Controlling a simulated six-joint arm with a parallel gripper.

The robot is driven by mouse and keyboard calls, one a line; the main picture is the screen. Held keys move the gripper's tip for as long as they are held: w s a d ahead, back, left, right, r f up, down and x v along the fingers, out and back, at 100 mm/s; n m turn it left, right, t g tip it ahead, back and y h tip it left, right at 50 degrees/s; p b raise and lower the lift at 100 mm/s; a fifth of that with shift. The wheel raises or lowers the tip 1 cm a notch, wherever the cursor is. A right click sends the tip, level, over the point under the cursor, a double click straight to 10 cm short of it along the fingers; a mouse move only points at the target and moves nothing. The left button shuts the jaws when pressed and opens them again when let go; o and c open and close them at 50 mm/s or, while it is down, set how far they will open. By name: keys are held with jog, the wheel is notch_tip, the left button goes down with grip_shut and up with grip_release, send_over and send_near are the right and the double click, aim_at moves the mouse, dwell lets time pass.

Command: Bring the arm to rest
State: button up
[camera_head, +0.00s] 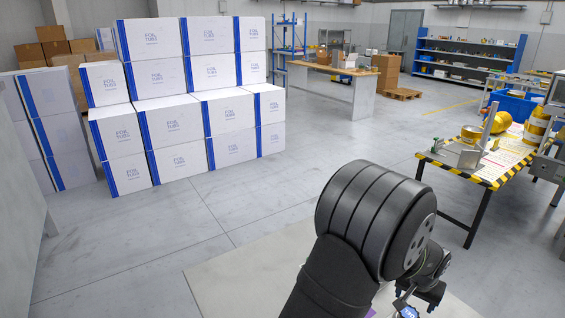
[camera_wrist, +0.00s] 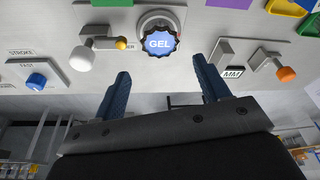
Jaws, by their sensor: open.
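My arm, black and rounded, fills the lower middle of the head view. Its end points down toward the bottom edge there, and the fingers are mostly hidden or cut off. In the wrist view my gripper (camera_wrist: 162,84) shows two dark blue fingers spread apart with nothing between them. A light grey control panel (camera_wrist: 190,75) lies beyond the fingertips. A blue knob marked GEL (camera_wrist: 160,43) sits on it, ahead of the gap between the fingers. I see no contact between fingers and knob.
The panel also carries a white-knobbed lever (camera_wrist: 82,58), a small blue knob (camera_wrist: 37,80) and an orange knob (camera_wrist: 287,74). In the head view a workbench with striped edges (camera_head: 490,183) stands right of my arm. Stacked white boxes (camera_head: 180,130) stand back left. Open floor (camera_head: 240,205) lies between.

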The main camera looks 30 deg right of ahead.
aim_at(410, 312)
jog(key=x, duration=0.8)
jog(key=shift+f, duration=0.4)
jog(key=shift+d+r, duration=0.15)
jog(key=shift+r, duration=1.4)
